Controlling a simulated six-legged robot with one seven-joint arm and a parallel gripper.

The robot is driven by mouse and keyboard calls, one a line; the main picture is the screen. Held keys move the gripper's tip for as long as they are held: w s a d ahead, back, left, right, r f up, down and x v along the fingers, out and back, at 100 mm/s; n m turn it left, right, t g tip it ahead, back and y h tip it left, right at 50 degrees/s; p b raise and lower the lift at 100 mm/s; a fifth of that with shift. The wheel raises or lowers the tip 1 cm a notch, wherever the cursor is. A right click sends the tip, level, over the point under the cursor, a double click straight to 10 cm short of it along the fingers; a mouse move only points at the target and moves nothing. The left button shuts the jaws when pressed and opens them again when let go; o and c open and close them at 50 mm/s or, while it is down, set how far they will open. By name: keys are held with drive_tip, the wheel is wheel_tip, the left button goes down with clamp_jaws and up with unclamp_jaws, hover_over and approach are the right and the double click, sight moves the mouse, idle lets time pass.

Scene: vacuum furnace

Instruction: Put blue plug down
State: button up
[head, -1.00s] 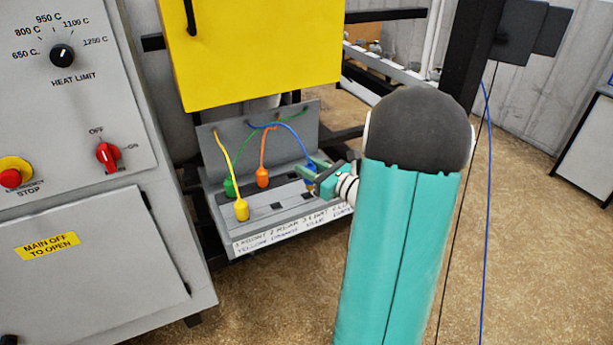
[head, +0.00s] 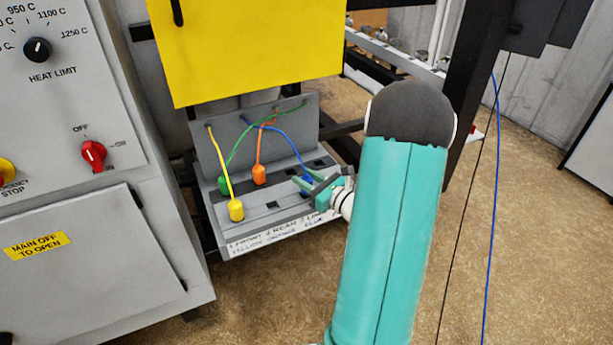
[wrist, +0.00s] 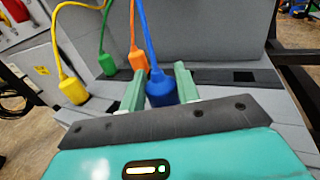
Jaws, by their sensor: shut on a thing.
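The blue plug (wrist: 162,90) is between the two fingers of my gripper (wrist: 160,85) in the wrist view, with its blue cable running up from its top. My gripper is shut on it. In the head view my gripper (head: 318,184) is at the right part of the grey plug panel (head: 275,220), and the blue plug (head: 305,185) is partly hidden by it. The plug is close over the panel's sloped face; I cannot tell if it touches. The panel has dark slots and a printed label strip (head: 275,237) along its front edge.
A yellow plug (head: 236,210), a green plug (head: 224,184) and an orange plug (head: 259,174) stand on the panel left of my gripper. Their cables loop from the back plate. A yellow box (head: 250,50) hangs above. The grey control cabinet (head: 90,260) stands at left.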

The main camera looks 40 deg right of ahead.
drive_tip(key=shift+w+a+f, duration=0.1)
drive_tip(key=shift+w+a, duration=0.05)
drive_tip(key=shift+w, duration=0.1)
drive_tip(key=shift+s, duration=0.2)
drive_tip(key=shift+f, duration=0.3)
drive_tip(key=o, duration=1)
drive_tip(key=shift+w, duration=0.1)
drive_tip(key=shift+c, duration=0.2)
